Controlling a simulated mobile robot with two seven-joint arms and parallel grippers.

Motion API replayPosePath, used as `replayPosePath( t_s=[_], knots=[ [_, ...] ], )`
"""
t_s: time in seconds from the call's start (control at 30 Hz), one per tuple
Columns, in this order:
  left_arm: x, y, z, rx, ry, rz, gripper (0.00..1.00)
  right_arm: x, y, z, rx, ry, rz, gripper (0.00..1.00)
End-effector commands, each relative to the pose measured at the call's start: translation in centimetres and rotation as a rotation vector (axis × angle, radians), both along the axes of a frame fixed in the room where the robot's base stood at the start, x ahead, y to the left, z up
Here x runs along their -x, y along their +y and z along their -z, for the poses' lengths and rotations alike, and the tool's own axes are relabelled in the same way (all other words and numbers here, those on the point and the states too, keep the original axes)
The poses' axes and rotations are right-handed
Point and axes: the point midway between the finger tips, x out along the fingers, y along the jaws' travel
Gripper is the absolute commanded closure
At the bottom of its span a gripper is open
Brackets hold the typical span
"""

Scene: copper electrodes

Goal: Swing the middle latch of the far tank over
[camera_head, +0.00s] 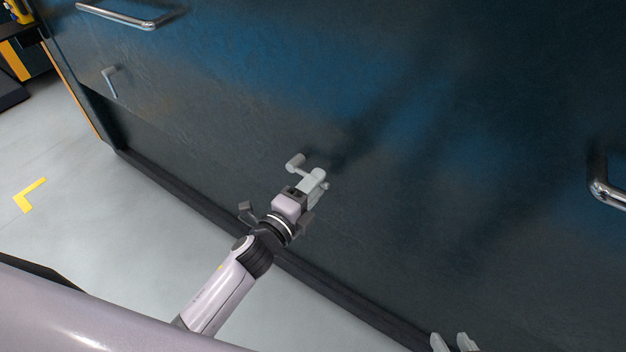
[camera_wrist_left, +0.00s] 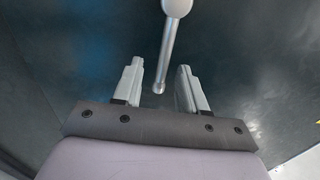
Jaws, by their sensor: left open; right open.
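The dark blue tank wall (camera_head: 430,130) fills most of the head view. The middle latch (camera_head: 295,160), a pale metal knob with a short lever, sticks out from it and is partly hidden by my left gripper (camera_head: 316,183). In the left wrist view, the latch (camera_wrist_left: 169,45) has its round knob at the top and its lever pointing down, its end between the two fingers of my open left gripper (camera_wrist_left: 161,72). Gaps show on both sides of the lever. My right gripper (camera_head: 453,340) shows only its pale, parted fingertips at the bottom edge.
Another latch (camera_head: 111,82) hangs on the wall at the left. Metal handles stick out at the top left (camera_head: 120,18) and right edge (camera_head: 604,190). Grey floor (camera_head: 60,190) with a yellow corner mark (camera_head: 29,194) lies at the left.

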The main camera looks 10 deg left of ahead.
Motion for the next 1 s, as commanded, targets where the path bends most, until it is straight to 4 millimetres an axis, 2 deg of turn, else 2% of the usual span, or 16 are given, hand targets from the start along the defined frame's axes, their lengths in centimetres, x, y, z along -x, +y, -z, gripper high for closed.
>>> replayPosePath(
  t_s=[0.6,1.0],
  knots=[
    [5.1,1.9,0.0,-0.002,0.0,0.0,0.58,0.0,0.0,-1.3,0.0,0.0,0.0,0.57],
    [5.6,2.1,0.0,-0.004,-0.001,0.0,0.58,0.0,0.0,-1.3,0.0,0.0,0.0,0.57]
  ],
)
